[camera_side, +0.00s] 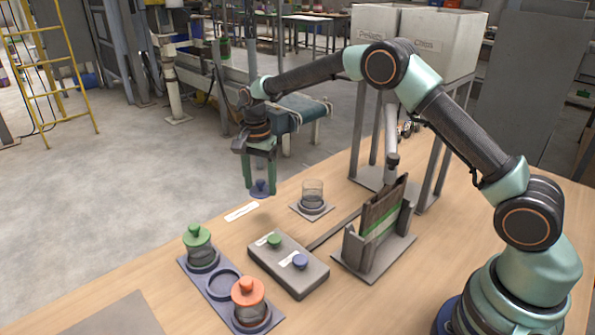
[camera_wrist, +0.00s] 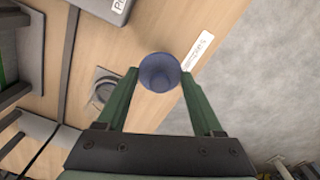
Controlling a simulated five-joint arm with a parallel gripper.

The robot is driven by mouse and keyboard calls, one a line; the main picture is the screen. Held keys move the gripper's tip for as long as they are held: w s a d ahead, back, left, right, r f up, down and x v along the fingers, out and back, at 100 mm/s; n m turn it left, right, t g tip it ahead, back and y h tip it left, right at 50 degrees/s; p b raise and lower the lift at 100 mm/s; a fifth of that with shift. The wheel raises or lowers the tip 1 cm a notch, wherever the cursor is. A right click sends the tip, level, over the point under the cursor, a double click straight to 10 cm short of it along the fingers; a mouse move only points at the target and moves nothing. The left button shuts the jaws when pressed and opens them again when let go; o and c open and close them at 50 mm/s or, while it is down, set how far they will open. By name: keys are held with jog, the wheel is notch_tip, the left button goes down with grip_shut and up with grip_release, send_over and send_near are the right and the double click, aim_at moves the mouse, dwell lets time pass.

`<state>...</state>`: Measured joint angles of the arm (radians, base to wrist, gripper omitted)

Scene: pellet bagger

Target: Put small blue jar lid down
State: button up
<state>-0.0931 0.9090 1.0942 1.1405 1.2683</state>
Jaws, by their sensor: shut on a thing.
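My gripper (camera_side: 259,184) is shut on the small blue jar lid (camera_side: 260,190), holding it in the air above the table. In the wrist view the lid (camera_wrist: 159,72) sits between the two green fingertips. A white label strip (camera_side: 242,211) lies on the table below and left of the lid; it also shows in the wrist view (camera_wrist: 198,51). An open glass jar (camera_side: 313,192) without a lid stands on a small square plate to the right of the lid. The label's text is too small to read.
A blue-grey tray (camera_side: 222,284) at the front holds a green-lidded jar (camera_side: 199,249) and an orange-lidded jar (camera_side: 248,301), with an empty round recess between. A grey box (camera_side: 289,268) with green and blue knobs and a slotted stand (camera_side: 376,240) are to the right.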

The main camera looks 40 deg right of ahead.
aim_at(261, 190)
jog(key=shift+f, duration=3.8)
jog(key=shift+f, duration=0.1)
jog(key=o, duration=1.3)
notch_tip(261, 190, up, 12)
jog(key=shift+r, duration=0.15)
jog(key=shift+f, duration=4.85)
